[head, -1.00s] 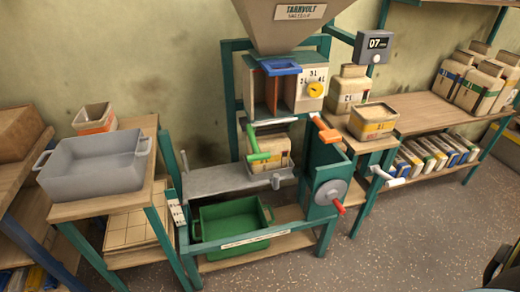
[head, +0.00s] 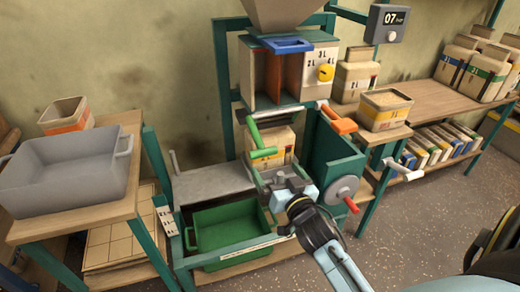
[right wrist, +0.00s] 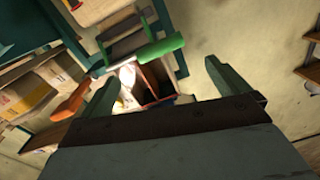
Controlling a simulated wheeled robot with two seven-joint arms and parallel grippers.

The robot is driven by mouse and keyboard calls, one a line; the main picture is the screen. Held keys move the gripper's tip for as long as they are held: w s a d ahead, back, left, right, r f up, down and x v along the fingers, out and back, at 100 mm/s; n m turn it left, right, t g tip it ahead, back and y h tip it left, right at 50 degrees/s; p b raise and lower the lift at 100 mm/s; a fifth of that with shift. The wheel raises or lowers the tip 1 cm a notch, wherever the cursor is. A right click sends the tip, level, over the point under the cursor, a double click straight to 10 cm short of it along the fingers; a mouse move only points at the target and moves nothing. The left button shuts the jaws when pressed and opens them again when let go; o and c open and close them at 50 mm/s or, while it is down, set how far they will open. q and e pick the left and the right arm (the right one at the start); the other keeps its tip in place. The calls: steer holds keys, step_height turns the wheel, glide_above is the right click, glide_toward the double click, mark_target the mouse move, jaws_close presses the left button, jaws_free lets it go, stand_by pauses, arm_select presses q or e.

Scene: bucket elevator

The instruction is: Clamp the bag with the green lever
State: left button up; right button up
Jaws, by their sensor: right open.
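The green lever (head: 263,142) sticks out at the front of the frame, below the divided box. The bag (head: 284,138) stands upright behind it, beige with a yellow label, partly covered by the lever. My right gripper (head: 284,180) is in front of and below the lever, apart from it. In the right wrist view its fingers (right wrist: 160,72) are spread and empty, with the green lever (right wrist: 160,48) beyond them. I cannot see clamp jaws closed on the bag. My left gripper is not in view.
An orange lever (head: 339,120) sits right of the green one, a blue handle (head: 287,45) above. A red-handled crank wheel (head: 342,191) is at the right. A green tray (head: 230,232) lies below, and a grey bin (head: 65,172) stands left.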

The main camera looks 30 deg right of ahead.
mark_target(266, 154)
steer(key=w, duration=0.3)
steer(key=w+d+b, duration=0.1)
steer(key=w, duration=0.3)
steer(key=w+d, duration=0.1)
steer(key=w, duration=0.2)
steer(key=shift+w+b, duration=0.3)
steer(key=shift+b, duration=0.05)
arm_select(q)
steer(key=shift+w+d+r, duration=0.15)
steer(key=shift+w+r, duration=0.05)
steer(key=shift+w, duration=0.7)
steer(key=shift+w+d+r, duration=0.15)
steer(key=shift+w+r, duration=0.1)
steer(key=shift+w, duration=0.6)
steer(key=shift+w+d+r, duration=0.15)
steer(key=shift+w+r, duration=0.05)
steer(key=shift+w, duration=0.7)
arm_select(e)
steer(key=shift+w+d, duration=0.1)
steer(key=shift+w, duration=0.5)
steer(key=shift+c, duration=0.3)
steer(key=c, duration=1)
